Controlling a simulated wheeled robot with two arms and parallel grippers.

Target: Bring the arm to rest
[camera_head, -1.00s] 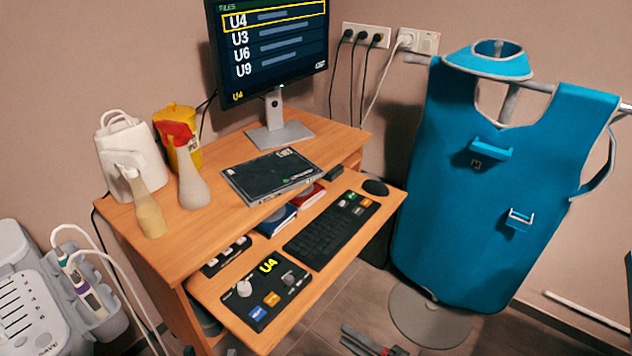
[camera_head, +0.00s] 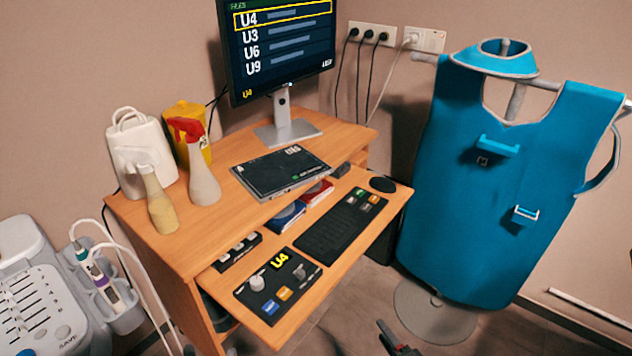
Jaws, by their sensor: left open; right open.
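My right gripper (camera_head: 398,341) shows only in part at the bottom edge, right of the middle, as dark grey fingers with a little red. It is open, with nothing seen between its fingers. It is low, in front of the desk and left of the apron stand's base. The rest of its arm is cut off by the frame. My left gripper is not in view.
The wooden desk (camera_head: 190,247) has a pulled-out shelf with a keyboard (camera_head: 342,227) and a control panel (camera_head: 278,287). A blue apron (camera_head: 490,200) hangs on a stand at right. A cart (camera_head: 40,300) stands at lower left. Some floor between is clear.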

